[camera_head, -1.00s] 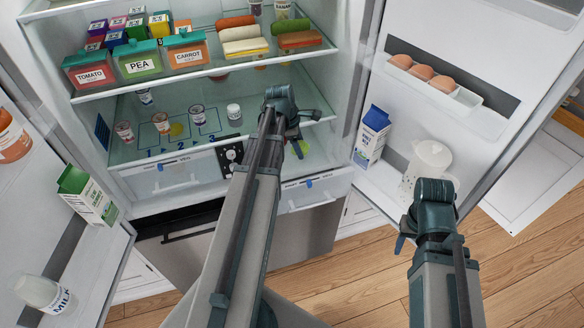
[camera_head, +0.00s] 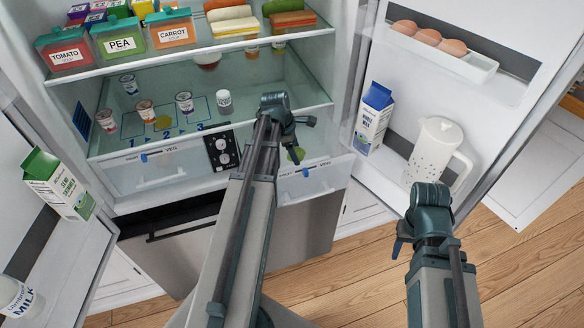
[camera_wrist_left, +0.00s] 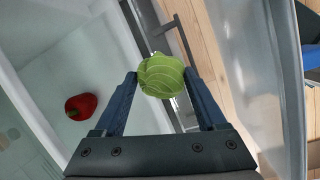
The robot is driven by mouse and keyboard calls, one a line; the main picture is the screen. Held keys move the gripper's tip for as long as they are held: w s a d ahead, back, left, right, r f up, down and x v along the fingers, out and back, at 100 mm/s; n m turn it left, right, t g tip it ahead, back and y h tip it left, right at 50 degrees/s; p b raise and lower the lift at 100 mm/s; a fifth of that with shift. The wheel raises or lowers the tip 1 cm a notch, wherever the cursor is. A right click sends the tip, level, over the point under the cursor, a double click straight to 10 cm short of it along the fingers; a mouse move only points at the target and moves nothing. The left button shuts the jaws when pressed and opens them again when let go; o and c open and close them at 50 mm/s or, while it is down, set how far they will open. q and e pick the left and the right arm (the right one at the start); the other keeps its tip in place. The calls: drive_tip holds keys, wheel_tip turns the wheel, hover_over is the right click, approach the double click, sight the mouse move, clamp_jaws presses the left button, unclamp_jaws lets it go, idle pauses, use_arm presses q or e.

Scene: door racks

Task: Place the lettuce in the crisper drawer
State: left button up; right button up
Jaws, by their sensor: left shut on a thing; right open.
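The lettuce (camera_wrist_left: 161,75) is a round, light green head between the fingertips of my left gripper (camera_wrist_left: 160,84), which is shut on it. In the head view a green part of the lettuce (camera_head: 297,154) shows below my left wrist, in front of the lower fridge area; the fingers are mostly hidden. The wrist view shows a white open drawer (camera_wrist_left: 62,58) to the left of the lettuce, with a red pepper-like thing (camera_wrist_left: 81,106) inside. The head view shows a left crisper drawer (camera_head: 120,178) and a right one (camera_head: 322,186). My right gripper (camera_head: 403,240) is open and empty near the right door.
The fridge doors stand open on both sides. The right door holds a blue carton (camera_head: 373,120), a white pitcher (camera_head: 432,152) and eggs (camera_head: 428,37). The left door holds a green carton (camera_head: 60,185). Small cups (camera_head: 184,103) stand on the shelf above the drawers.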

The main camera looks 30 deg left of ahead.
use_arm(q)
drive_tip(key=shift+f+b, duration=3.7)
drive_tip(key=shift+f, duration=0.5)
drive_tip(key=shift+f, duration=0.15)
drive_tip(key=o, duration=1.4)
drive_tip(key=p+v, duration=1.1)
drive_tip(key=v, duration=0.1)
drive_tip(key=shift+r+p, duration=0.2)
drive_tip(key=shift+p, duration=0.15)
